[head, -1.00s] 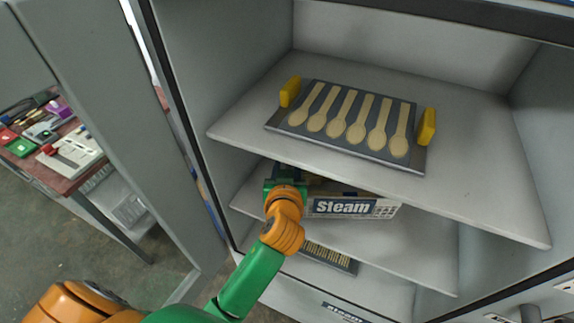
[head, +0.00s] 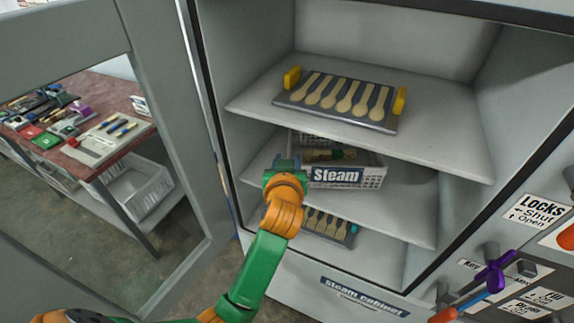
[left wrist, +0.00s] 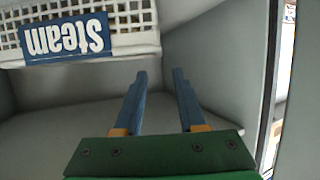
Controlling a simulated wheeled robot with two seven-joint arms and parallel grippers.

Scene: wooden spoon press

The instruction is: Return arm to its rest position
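My left gripper (head: 286,166) is in front of the open cabinet's middle shelf, just left of a white basket labelled Steam (head: 372,178). In the left wrist view its two blue fingers (left wrist: 158,88) are apart with nothing between them. The basket (left wrist: 135,14) shows there upside down at the upper left, apart from the fingers. In the head view my left arm reaches up from the bottom left. My right gripper is not in view.
A dark tray of wooden spoons (head: 335,99) with yellow handles lies on the upper shelf (head: 440,140). Another spoon tray (head: 325,226) is lower down. The open door (head: 165,110) stands left, and a panel with a purple handle (head: 492,272) is right. A cluttered table is beyond the door.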

